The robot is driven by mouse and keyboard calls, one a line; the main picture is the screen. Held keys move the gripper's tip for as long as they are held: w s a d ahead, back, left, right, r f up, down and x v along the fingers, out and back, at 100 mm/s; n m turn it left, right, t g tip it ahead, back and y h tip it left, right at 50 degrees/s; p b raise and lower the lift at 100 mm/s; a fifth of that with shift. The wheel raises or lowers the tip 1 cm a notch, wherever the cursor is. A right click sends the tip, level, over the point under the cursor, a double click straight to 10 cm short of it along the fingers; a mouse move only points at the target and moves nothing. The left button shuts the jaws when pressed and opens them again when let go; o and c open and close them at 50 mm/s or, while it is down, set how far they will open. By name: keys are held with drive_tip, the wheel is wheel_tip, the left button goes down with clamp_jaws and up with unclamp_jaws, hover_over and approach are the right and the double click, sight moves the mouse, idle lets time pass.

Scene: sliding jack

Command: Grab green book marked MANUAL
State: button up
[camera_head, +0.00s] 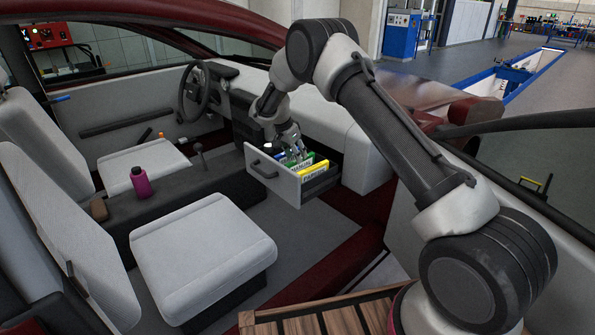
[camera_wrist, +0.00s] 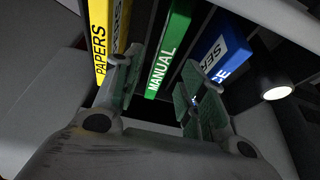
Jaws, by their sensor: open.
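The green book marked MANUAL (camera_wrist: 168,50) stands between a yellow and a blue book in the wrist view. In the head view it is partly hidden behind my gripper, with its green spine (camera_head: 298,167) showing in the open drawer (camera_head: 274,177). My gripper (camera_wrist: 158,90) is open, and its two fingers lie on either side of the green book's spine in the wrist view. I cannot tell whether they touch it. In the head view my gripper (camera_head: 293,153) reaches down over the books from above.
A yellow book marked PAPERS (camera_wrist: 102,45) is left of the green one, and a blue book (camera_wrist: 220,60) is right of it. The drawer walls surround the books. A car seat (camera_head: 200,245), a steering wheel (camera_head: 195,92) and a magenta bottle (camera_head: 140,182) are nearby.

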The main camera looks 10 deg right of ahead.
sight(309, 161)
drive_tip(key=shift+x, duration=2.85)
drive_tip(key=shift+w, duration=0.1)
clamp_jaws()
